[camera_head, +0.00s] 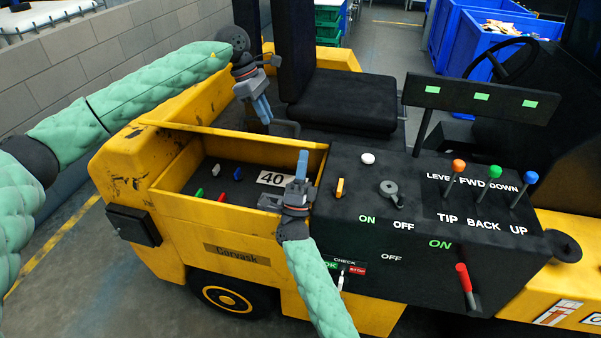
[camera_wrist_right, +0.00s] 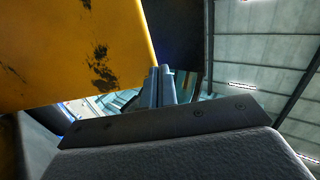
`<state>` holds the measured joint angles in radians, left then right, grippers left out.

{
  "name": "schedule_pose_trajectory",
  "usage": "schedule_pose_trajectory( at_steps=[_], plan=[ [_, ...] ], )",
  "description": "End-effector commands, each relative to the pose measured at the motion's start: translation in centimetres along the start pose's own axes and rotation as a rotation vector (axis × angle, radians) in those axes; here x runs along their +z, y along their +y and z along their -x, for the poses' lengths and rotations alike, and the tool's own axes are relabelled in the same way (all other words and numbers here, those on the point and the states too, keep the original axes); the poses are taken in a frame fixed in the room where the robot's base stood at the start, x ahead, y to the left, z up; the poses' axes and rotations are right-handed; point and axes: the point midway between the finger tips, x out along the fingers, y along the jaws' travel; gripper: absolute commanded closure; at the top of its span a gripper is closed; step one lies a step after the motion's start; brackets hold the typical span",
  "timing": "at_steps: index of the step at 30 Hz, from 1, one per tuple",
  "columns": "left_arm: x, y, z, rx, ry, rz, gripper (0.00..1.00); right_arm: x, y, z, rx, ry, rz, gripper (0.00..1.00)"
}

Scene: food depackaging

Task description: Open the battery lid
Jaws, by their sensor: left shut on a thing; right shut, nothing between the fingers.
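The battery lid (camera_head: 225,136) is a yellow panel on the truck's left body. It appears raised at the back of an open battery bay, seen nearly edge-on. My left gripper (camera_head: 267,121) points down behind its upper edge and is shut on the dark handle (camera_head: 288,126) there. My right gripper (camera_head: 302,156) is shut and empty, fingers up, at the right end of the bay. In the right wrist view its closed fingers (camera_wrist_right: 160,75) are beside a scuffed yellow panel (camera_wrist_right: 70,50), probably the lid; I cannot tell whether they touch.
The bay floor (camera_head: 236,206) carries small coloured parts and a "40" label (camera_head: 276,179). Right of it is a black console (camera_head: 365,220) with a yellow switch (camera_head: 340,188), knob (camera_head: 390,190) and levers (camera_head: 495,180). The black seat (camera_head: 345,100) stands behind.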

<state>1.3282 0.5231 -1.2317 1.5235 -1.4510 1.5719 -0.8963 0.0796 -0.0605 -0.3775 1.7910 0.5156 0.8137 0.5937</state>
Motion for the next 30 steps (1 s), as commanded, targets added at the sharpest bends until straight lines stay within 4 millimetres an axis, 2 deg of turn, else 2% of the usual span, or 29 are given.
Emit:
schedule_pose_trajectory(
  at_steps=[1,11,18,25,26,27,29,30],
  plan=[
    [-0.3,0.1,-0.7,-0.001,0.002,0.004,1.00,0.0,0.1,0.0,0.000,0.000,0.000,1.00],
    [-0.3,0.1,-0.7,-0.001,0.002,0.004,1.00,0.0,0.1,-0.1,0.000,0.000,0.000,1.00],
    [-0.3,0.0,-0.8,-0.005,0.003,0.004,1.00,0.0,-0.2,-2.4,-0.003,0.002,-0.001,1.00],
    [-0.2,-0.2,-0.9,-0.013,0.003,0.001,1.00,-0.1,0.0,-2.6,-0.001,0.002,0.001,1.00],
    [-0.2,-0.2,-0.9,-0.013,0.004,0.001,0.81,-0.2,0.0,-2.6,-0.001,0.002,0.001,1.00],
    [-0.2,-0.3,-0.9,-0.014,0.004,0.001,0.73,-0.2,0.0,-2.6,-0.001,0.002,0.001,1.00],
    [-0.2,-0.3,-0.8,-0.013,0.004,0.001,0.64,-0.2,0.0,-2.6,-0.001,0.002,0.001,1.00],
    [-0.2,-0.2,-0.8,-0.013,0.004,0.001,0.64,-0.2,0.0,-2.6,-0.001,0.002,0.001,1.00]
  ],
)
